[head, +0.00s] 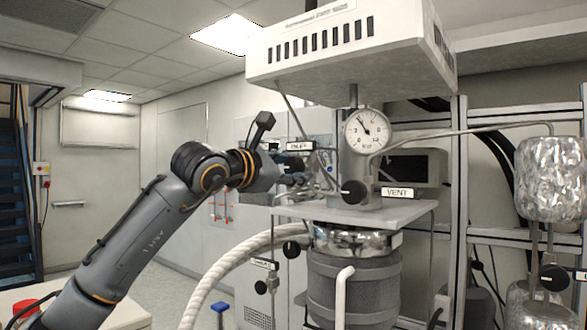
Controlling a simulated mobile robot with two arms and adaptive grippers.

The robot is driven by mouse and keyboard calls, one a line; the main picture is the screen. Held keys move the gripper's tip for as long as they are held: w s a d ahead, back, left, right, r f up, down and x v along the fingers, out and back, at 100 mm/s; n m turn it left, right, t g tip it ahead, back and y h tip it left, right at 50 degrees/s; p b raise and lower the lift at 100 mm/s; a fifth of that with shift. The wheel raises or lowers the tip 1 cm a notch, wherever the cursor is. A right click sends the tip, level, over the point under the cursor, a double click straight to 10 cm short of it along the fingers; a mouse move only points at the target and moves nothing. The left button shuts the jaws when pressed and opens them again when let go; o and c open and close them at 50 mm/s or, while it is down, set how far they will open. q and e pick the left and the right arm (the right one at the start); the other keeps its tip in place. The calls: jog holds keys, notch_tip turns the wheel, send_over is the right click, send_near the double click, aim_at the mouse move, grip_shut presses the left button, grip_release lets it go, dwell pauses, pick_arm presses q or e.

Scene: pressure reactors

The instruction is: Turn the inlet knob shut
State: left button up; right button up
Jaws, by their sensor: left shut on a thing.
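My left arm reaches in from the left, and its gripper (297,181) is beside the reactor head, just below the small INLET label (300,145). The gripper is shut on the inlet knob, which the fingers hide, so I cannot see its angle. The reactor (352,290) is a grey jacketed vessel with a metal collar under a pale plate. A round pressure gauge (366,130) sits above the plate. The black vent knob (353,191) is right of my gripper, apart from it, near the VENT label (398,192). My right gripper is not in view.
A white slotted housing (350,45) overhangs the reactor. A thin metal pipe (460,133) runs right to a foil-wrapped vessel (551,180). A thick white hose (215,270) curves below my gripper. More black knobs (291,250) hang under the plate. Open floor lies at left.

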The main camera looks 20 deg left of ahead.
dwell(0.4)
pick_arm(q)
jog(key=o, duration=1.2)
jog(key=v, duration=1.2)
